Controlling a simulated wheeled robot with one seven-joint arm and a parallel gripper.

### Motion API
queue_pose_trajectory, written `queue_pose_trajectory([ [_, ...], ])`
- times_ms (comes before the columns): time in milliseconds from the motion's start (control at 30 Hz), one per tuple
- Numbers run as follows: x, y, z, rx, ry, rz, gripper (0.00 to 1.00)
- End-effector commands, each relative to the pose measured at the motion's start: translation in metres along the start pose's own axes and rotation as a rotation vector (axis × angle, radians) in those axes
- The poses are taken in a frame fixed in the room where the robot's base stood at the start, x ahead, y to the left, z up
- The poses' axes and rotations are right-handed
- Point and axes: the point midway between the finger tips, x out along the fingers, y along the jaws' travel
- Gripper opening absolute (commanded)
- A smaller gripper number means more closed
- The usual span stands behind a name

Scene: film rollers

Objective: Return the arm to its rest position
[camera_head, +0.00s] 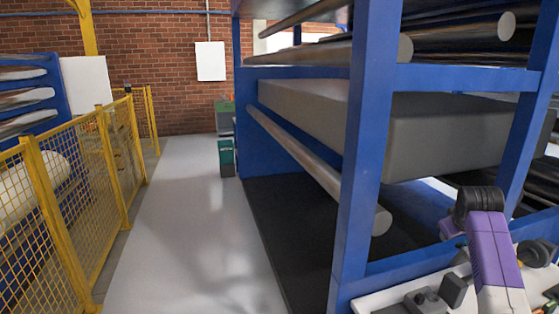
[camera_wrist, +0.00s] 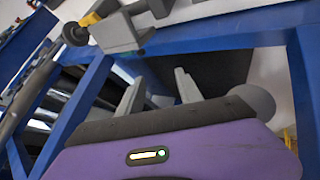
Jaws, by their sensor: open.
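My gripper (camera_wrist: 159,88) shows in the wrist view as two grey fingers standing apart beyond a purple and black body. Nothing shows between the fingers. Behind them are blue rack beams (camera_wrist: 225,33) and dark space, and a grey rounded end (camera_wrist: 258,100) lies just right of the fingers. In the head view, my purple arm link (camera_head: 495,250) with a black joint is at the lower right, in front of the blue rack (camera_head: 365,140). I cannot make out the fingertips in the head view.
The rack holds a thick grey slab (camera_head: 440,135) and several rollers; one roller (camera_head: 325,175) slants low at its left side. A yellow mesh fence (camera_head: 65,215) runs along the left.

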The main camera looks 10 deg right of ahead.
Motion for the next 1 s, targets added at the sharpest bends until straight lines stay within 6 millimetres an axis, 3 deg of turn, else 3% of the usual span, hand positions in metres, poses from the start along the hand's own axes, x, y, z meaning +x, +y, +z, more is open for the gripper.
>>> queue_pose_trajectory([
  [100, -0.005, 0.004, -0.015, 0.039, 0.105, 0.041, 0.42],
  [267, -0.01, -0.009, -0.025, 0.087, 0.25, 0.077, 0.42],
  [467, -0.018, -0.05, -0.016, 0.143, 0.425, 0.089, 0.42],
  [767, -0.059, -0.145, 0.041, 0.231, 0.682, 0.043, 0.42],
  [1000, -0.114, -0.21, 0.106, 0.287, 0.826, -0.025, 0.42],
])
